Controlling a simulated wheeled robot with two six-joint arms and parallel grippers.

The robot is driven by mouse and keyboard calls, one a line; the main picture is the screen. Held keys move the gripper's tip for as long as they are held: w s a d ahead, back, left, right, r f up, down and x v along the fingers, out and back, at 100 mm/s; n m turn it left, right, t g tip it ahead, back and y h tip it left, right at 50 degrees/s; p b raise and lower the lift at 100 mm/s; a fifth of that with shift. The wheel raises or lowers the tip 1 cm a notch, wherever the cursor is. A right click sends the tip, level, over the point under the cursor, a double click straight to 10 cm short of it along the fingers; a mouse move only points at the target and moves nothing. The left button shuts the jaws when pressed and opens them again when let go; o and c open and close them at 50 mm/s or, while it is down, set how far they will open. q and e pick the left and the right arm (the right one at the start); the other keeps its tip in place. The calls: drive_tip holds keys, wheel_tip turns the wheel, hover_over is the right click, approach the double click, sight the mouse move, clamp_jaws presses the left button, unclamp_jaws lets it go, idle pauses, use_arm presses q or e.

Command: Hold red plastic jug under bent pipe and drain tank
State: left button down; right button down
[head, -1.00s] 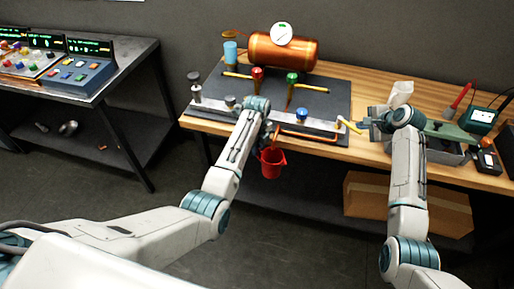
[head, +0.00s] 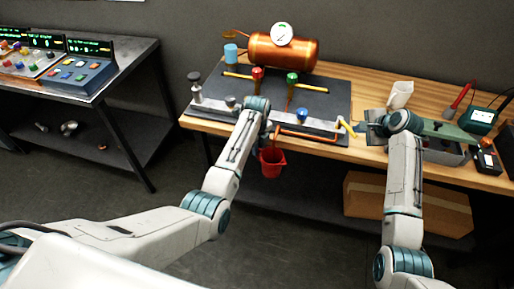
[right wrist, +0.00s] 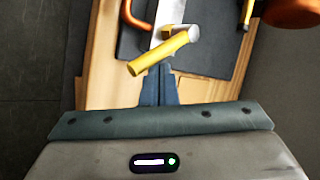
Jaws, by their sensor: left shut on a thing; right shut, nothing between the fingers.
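The red plastic jug (head: 272,162) hangs upright in front of the bench edge. My left gripper (head: 268,140) is shut on it, with the grip partly hidden by the arm. The copper bent pipe (head: 305,134) runs along the front of the bench, its left end bending down above the jug. The copper tank (head: 265,48) with a white gauge lies at the back. My right gripper (head: 360,127) is shut and empty, just right of a yellow lever handle (head: 347,127). In the right wrist view its closed fingers (right wrist: 160,90) are close to the yellow handle (right wrist: 160,53); contact is unclear.
Blue (head: 302,115), green and red valve knobs stand on the dark mat. A white container (head: 400,93), a grey bin and a meter (head: 480,118) are at the right. A cardboard box (head: 408,205) sits on the shelf below. The floor in front is clear.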

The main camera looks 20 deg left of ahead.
drive_tip(key=shift+s, duration=0.1)
idle(0.3)
drive_tip(key=shift+w+d, duration=0.4)
drive_tip(key=shift+w, duration=0.05)
drive_tip(key=shift+r, duration=0.1)
wheel_tip(320, 180, up, 7)
idle(0.5)
drive_tip(key=shift+a, duration=0.1)
idle(4.2)
drive_tip(key=s+a+f+g+h, duration=0.1)
drive_tip(key=s+a+f+h, duration=0.1)
drive_tip(key=a, duration=0.3)
drive_tip(key=shift+s+f+n+h, duration=0.2)
drive_tip(key=shift+s+n+h, duration=0.2)
drive_tip(key=shift+s, duration=0.2)
